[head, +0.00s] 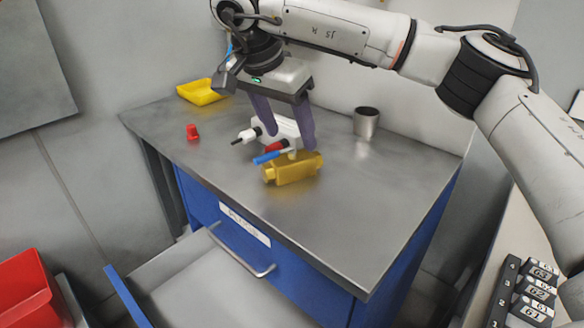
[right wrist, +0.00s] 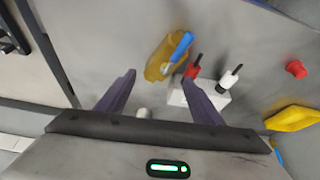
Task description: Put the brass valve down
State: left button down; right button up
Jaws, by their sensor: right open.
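The brass valve (head: 291,169), a yellow body with a blue handle (head: 267,157), lies on the grey metal table (head: 370,195) near its front middle. It also shows in the right wrist view (right wrist: 155,68), just beyond the fingertips. My right gripper (head: 291,141) is open, its purple fingers pointing down behind and above the valve; nothing is held between them. It also shows open in the right wrist view (right wrist: 159,78). Whether a fingertip touches the valve I cannot tell. My left gripper is not in view.
A white block (head: 288,128) with red and white black-tipped parts stands close behind the valve. A metal cup (head: 366,122), a red knob-like piece (head: 192,132) and a yellow tray (head: 201,92) stand around. An open drawer (head: 200,285) juts out in front. The table's right front is clear.

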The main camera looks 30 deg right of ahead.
aim_at(294, 153)
jog(key=x, duration=0.7)
jog(key=shift+a+f, duration=0.2)
jog(key=shift+w+r, duration=0.1)
grip_shut()
